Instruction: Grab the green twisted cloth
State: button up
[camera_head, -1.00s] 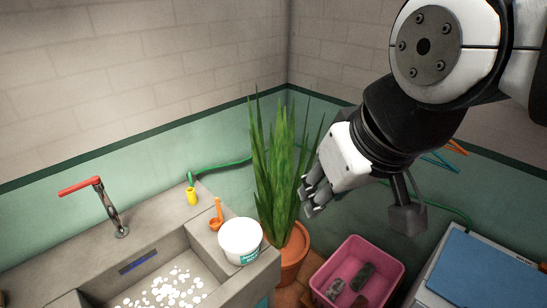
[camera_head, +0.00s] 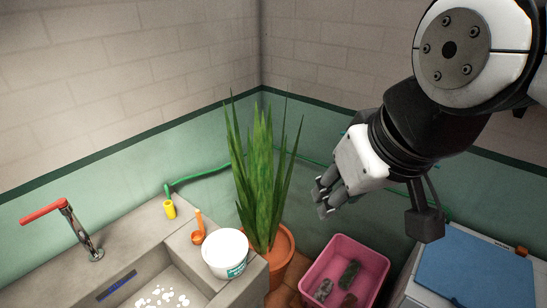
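A dark green, twisted-looking piece (camera_head: 349,273) lies in the pink tub (camera_head: 373,262) on the floor; it looks like the green cloth, though it is small and dim. Two other dark pieces lie in the tub, one greyish (camera_head: 323,290) at the left and one brownish (camera_head: 348,301) at the front. My gripper (camera_head: 321,199) hangs above and behind the tub, pointing down and left, well apart from the cloth. Its fingers look spread, with nothing between them.
A potted plant (camera_head: 264,190) with tall leaves stands just left of my gripper. A concrete sink with a white bucket (camera_head: 225,254) is at the left. A blue-topped box (camera_head: 475,268) stands right of the tub. A green hose (camera_head: 210,176) runs along the wall.

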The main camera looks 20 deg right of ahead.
aim_at(346, 279)
jog(key=j+z, duration=0.2)
jog(key=z, duration=0.2)
jog(key=i+j+z, duration=0.1)
jog(key=j+z, duration=0.4)
jog(key=z, duration=0.25)
jog(key=k+l+u, duration=0.1)
jog(key=k+l, duration=0.3)
jog(key=l, duration=0.15)
jog(key=k+l+u, duration=0.15)
jog(key=l, duration=0.2)
jog(key=k+l+u, duration=0.15)
jog(key=l, duration=0.2)
jog(key=l+u, duration=0.35)
jog(key=l, duration=0.65)
jog(key=k, duration=0.9)
jog(key=i+j+z, duration=0.25)
jog(key=i+j, duration=0.15)
jog(key=j, duration=0.25)
jog(key=i+j+z, duration=0.15)
jog(key=j, duration=0.2)
jog(key=i+j+z, duration=0.1)
jog(key=i+j, duration=0.15)
jog(key=j, duration=0.15)
jog(key=i+j+z, duration=0.15)
jog(key=j, duration=0.2)
jog(key=i+j+z, duration=0.1)
jog(key=j, duration=0.35)
jog(key=i+j+z, duration=0.15)
jog(key=j, duration=0.25)
